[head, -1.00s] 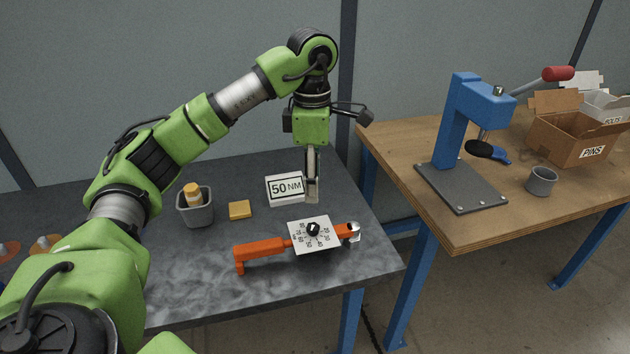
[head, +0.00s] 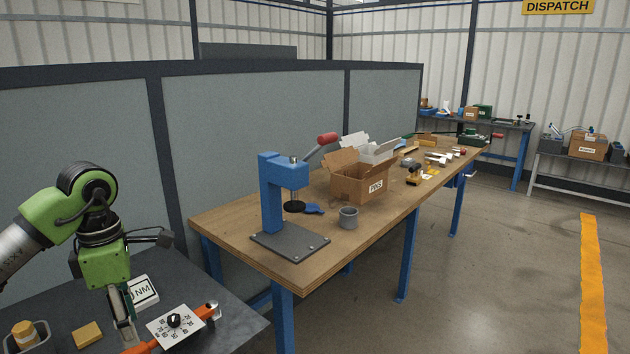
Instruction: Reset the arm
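My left arm comes in from the left of the head view, with its green wrist above the dark table (head: 225,325). Its gripper (head: 124,328) points down in front of a white "50 NM" sign block (head: 142,291), over or beside the orange torque wrench (head: 197,317). The fingers are seen side-on, so I cannot tell their opening or whether they touch the wrench. A white dial plate (head: 168,335) with a black knob lies just right of the gripper. My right gripper is not in view.
A yellow block (head: 88,334) and a grey cup (head: 40,338) with a yellow-capped bottle are left of the gripper. A wooden bench (head: 252,257) holds a blue press (head: 268,190), a grey cup (head: 348,217) and a "PINS" box (head: 362,186). Open floor lies to the right.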

